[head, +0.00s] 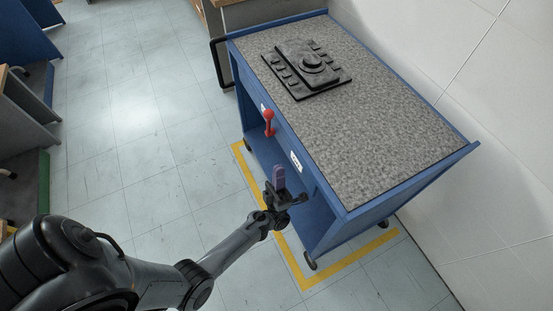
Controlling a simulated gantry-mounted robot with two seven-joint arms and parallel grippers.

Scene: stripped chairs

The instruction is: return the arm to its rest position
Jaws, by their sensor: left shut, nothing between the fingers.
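My left arm (165,282) reaches in from the lower left. Its gripper (278,188) is in front of the open side of a blue cart (318,222), below the cart's top edge. The fingers are shut and hold nothing. A small purple piece (279,176) shows at the gripper's tip; I cannot tell whether it is part of the fingers or something behind them. Whether the gripper touches the cart is unclear. My right gripper is not in view.
A red handle-like part (269,122) sticks out from the cart's side. A dark panel with a round knob (308,67) lies on the cart's grey speckled top (370,130). Yellow tape (293,262) marks the floor around the cart. The tiled floor (140,120) to the left is clear.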

